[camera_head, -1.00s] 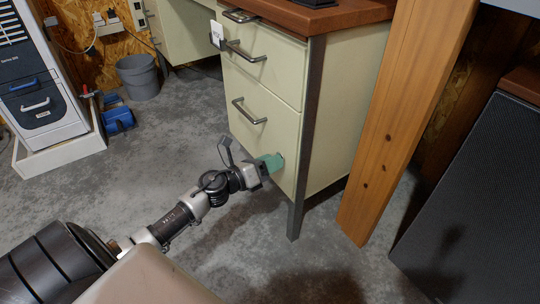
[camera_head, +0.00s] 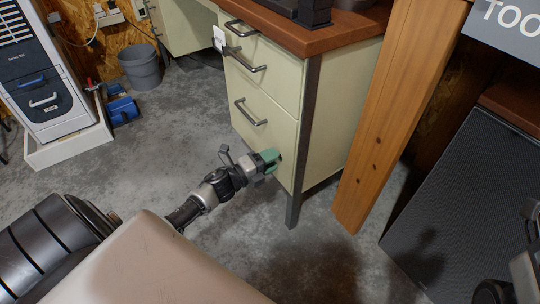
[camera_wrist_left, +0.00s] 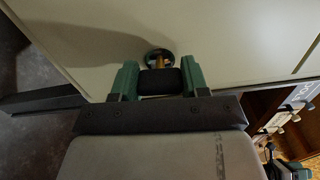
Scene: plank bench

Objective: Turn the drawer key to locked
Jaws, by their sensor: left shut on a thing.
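The drawer cabinet (camera_head: 265,88) is cream with metal handles and shut drawers. The key (camera_wrist_left: 160,82) has a black head and a brass shank that enters a round dark lock (camera_wrist_left: 158,56) in the cabinet's face. My left gripper (camera_head: 272,158) is at the lower right of that face, by the metal leg. In the left wrist view its green fingers (camera_wrist_left: 160,84) are shut on the key's head, one on each side. The fingers hide the key in the head view. Part of my right arm shows at the right edge; its fingertips do not show.
A wooden post (camera_head: 385,120) and a dark speaker-like panel (camera_head: 455,205) stand right of the cabinet. A grey bucket (camera_head: 140,69) and a blue object (camera_head: 122,109) are on the floor at left.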

